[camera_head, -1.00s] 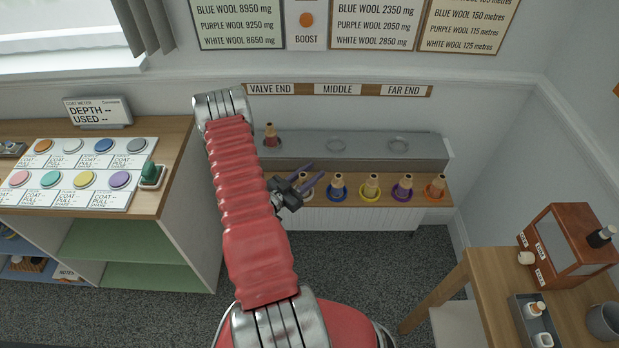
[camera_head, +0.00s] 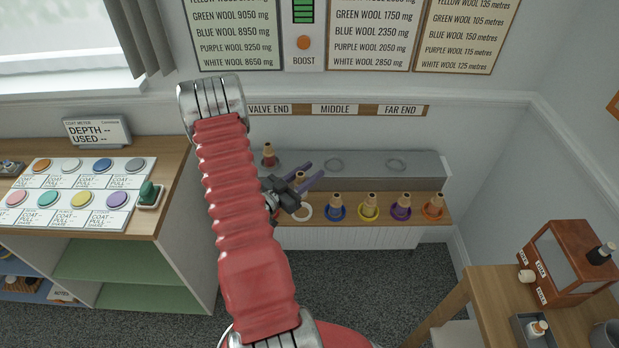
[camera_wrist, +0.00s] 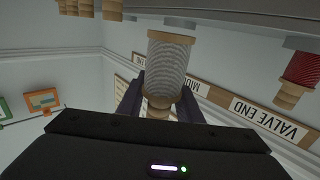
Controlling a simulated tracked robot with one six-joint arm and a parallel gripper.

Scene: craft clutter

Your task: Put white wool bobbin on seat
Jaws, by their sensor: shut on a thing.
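My gripper (camera_head: 306,181) is shut on the white wool bobbin (camera_wrist: 170,55), whose pale grey wound thread and wooden ends show between the fingers in the wrist view. In the head view the bobbin (camera_head: 300,177) is small and partly covered by the purple fingers. It is above a white ring (camera_head: 303,212) on the lower wooden shelf, which looks empty. On the grey ledge (camera_head: 366,168) behind, a red bobbin (camera_head: 269,154) stands at the valve end. The middle seat (camera_head: 335,164) and far end seat (camera_head: 396,163) are empty rings.
Blue (camera_head: 336,207), yellow (camera_head: 369,206), purple (camera_head: 401,206) and orange (camera_head: 433,207) bobbins stand to the right on the wooden shelf. A button counter (camera_head: 165,180) is at left. A table with a brown box (camera_head: 567,262) is at right.

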